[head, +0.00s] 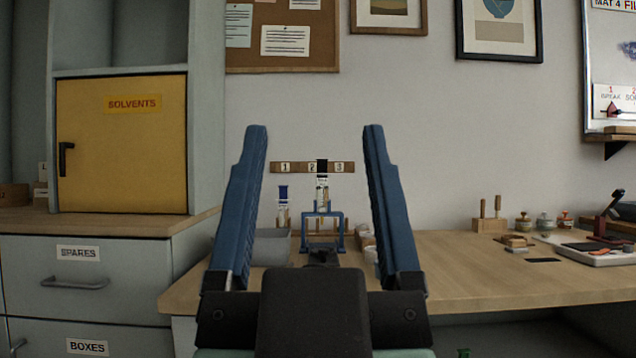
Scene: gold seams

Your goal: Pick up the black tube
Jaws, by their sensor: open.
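The black tube (322,169) has a black cap and a clear, pale body. It stands upright at the blue stand (340,230) on the wooden bench, seen between my fingers. My gripper (315,131) is open with nothing between its two blue fingers. The tube looks farther off than the fingers, with no contact visible. My gripper's body hides the bench in front of the stand. A second tube (283,194) with a blue cap stands upright to the left of the stand.
A grey bin (270,248) sits left of the stand, partly behind my left finger. A numbered wooden strip (290,168) is behind the tubes. The wooden bench (460,268) has clear room at front right. A yellow solvents cabinet (122,150) stands left.

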